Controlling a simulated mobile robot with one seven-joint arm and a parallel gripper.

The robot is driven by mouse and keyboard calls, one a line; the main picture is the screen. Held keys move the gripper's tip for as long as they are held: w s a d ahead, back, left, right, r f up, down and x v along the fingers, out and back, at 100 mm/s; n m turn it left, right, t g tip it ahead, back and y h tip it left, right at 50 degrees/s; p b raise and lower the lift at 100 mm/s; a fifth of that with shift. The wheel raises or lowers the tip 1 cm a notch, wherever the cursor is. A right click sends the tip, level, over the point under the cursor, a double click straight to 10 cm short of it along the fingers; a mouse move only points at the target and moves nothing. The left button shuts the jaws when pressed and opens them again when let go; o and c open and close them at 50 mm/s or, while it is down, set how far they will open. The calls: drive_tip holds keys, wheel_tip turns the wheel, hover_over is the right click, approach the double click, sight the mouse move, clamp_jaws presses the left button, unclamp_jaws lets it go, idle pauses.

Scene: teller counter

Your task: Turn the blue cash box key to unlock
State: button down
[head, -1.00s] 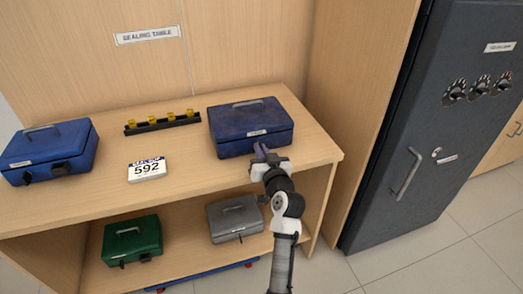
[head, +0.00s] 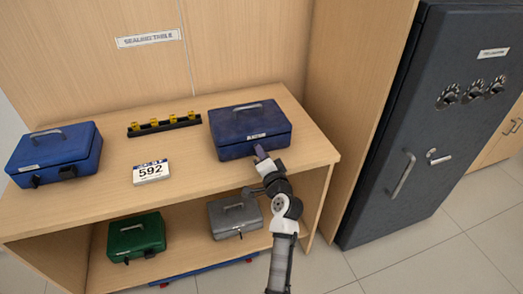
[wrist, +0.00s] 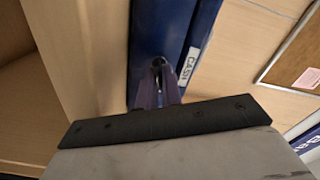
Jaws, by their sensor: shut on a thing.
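A dark blue cash box (head: 250,134) with a grey top handle and a white front label stands shut on the right of the table top. In the wrist view its blue front (wrist: 148,30) fills the top middle, with a label reading "CASH" beside my fingers. My gripper (head: 259,152) is at the box's front face, just below the label. Its purple fingertips (wrist: 158,75) are shut on the key at the lock; the key itself is mostly hidden between them. A second, brighter blue cash box (head: 52,160) stands at the left end of the table.
A green box (head: 136,240) and a grey box (head: 236,218) stand on the lower shelf. A dark safe (head: 425,130) is at the right.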

drive_tip(key=m+p, duration=0.2)
drive_tip(key=m, duration=0.2)
drive_tip(key=shift+m+p, duration=0.3)
drive_tip(key=shift+m, duration=0.1)
drive_tip(key=shift+f, duration=0.1)
idle(0.4)
drive_tip(key=c, duration=1.6)
unclamp_jaws()
drive_tip(key=shift+o, duration=0.2)
drive_tip(key=b+v, duration=0.3)
drive_tip(key=v, duration=1.1)
drive_tip(key=shift+b, duration=0.3)
